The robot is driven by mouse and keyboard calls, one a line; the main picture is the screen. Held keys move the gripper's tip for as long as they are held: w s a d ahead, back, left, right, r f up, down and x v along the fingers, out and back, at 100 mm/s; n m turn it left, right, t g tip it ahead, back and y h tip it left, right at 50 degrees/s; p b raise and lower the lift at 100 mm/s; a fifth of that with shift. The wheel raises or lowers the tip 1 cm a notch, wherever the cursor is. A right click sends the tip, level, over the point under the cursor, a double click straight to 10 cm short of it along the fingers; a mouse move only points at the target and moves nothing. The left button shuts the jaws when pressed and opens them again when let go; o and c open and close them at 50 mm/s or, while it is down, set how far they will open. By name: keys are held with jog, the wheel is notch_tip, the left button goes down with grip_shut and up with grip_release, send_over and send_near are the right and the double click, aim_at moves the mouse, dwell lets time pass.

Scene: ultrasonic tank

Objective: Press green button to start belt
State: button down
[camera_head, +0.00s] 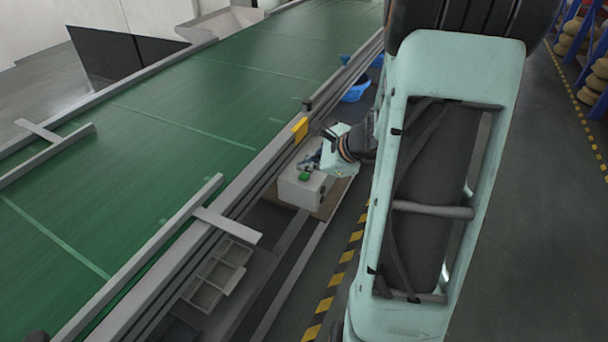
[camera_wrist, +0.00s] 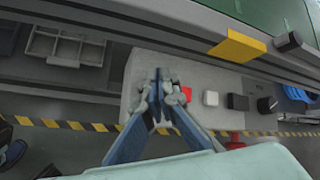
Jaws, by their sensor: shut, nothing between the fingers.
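The green button (camera_head: 304,176) shows on the front of a pale control box (camera_head: 298,192) beside the conveyor belt. The control box also shows in the wrist view (camera_wrist: 205,78). My gripper (camera_wrist: 159,95) is shut and empty, with its fingertips over the left part of the box face. I cannot tell whether they touch it. No green button shows in the wrist view; my fingers cover part of the face. In the head view my gripper (camera_head: 314,160) is small and partly hidden by my arm, close to the button.
A red button (camera_wrist: 187,93), a white button (camera_wrist: 211,98) and black controls (camera_wrist: 238,102) sit right of my fingers. The green belt (camera_head: 150,140) has a metal rail and yellow block (camera_head: 300,130). Open floor lies right.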

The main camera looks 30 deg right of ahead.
jog(key=shift+f, duration=0.1)
jog(key=shift+f+b, duration=0.35)
jog(key=shift+b, duration=0.3)
